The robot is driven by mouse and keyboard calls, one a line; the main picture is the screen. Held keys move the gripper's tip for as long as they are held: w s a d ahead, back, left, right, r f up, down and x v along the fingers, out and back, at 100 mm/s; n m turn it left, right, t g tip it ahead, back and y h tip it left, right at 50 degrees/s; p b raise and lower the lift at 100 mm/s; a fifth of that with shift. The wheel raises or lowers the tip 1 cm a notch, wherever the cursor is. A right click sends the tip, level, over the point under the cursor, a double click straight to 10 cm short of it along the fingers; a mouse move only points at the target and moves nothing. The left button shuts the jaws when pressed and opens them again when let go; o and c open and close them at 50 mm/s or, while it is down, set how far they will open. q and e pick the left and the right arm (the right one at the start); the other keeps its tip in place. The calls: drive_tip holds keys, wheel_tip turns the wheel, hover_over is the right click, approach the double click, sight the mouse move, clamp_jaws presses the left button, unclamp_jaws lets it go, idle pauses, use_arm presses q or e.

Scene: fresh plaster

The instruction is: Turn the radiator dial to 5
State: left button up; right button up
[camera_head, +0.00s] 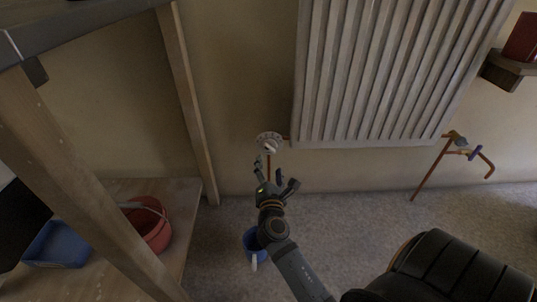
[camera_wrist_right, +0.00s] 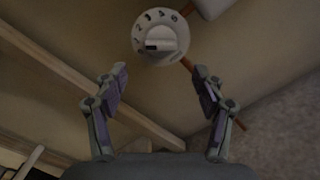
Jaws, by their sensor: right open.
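The radiator dial (camera_head: 269,142) is a round white knob at the lower left corner of the white ribbed radiator (camera_head: 385,70). In the right wrist view the dial (camera_wrist_right: 160,36) shows near the top, with several dark numbers around its rim and a dark mark on its raised centre grip. The mark lies toward the left of the picture; the number it stands at is hard to tell. My right gripper (camera_head: 276,174) is open and empty, just below the dial. In the wrist view its two fingers (camera_wrist_right: 160,73) are spread apart, short of the dial. My left gripper is not seen.
A blue mug (camera_head: 249,242) stands on the floor beneath my right arm. A wooden shelf frame at left holds a red bucket (camera_head: 153,226) and a blue tray (camera_head: 60,244). Copper pipes with a tap (camera_head: 458,143) are at right. The wall around the dial is clear.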

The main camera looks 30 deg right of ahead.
sight(268, 150)
drive_tip(key=b+x, duration=0.2)
drive_tip(key=x, duration=0.7)
drive_tip(key=shift+f, duration=0.1)
drive_tip(key=c, duration=1.1)
